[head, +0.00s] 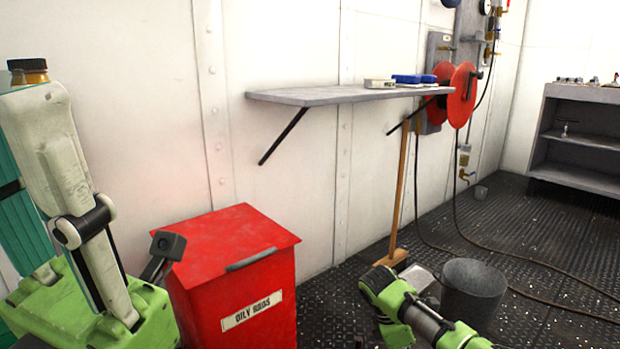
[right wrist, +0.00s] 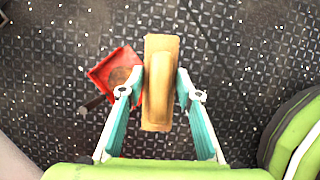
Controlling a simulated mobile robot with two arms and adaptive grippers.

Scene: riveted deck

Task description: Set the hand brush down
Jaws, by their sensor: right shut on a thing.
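The hand brush (right wrist: 160,90), with a pale wooden block and a raised tan middle, is in the right wrist view. My right gripper (right wrist: 160,91) is shut on it, one teal finger along each side. The brush is over the dark floor; how high it hangs I cannot tell. In the head view the right arm reaches in at the bottom, and neither its fingertips nor the brush can be made out. My left arm shows at the left of the head view, but its gripper is not visible.
A red dustpan (right wrist: 120,73) lies left of the brush, partly behind a finger. A red oily rags bin (head: 237,270), a broom (head: 399,190), and a grey bucket (head: 474,290) stand on the deck. A wall shelf (head: 320,97) holds small items. Hoses cross the floor at right.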

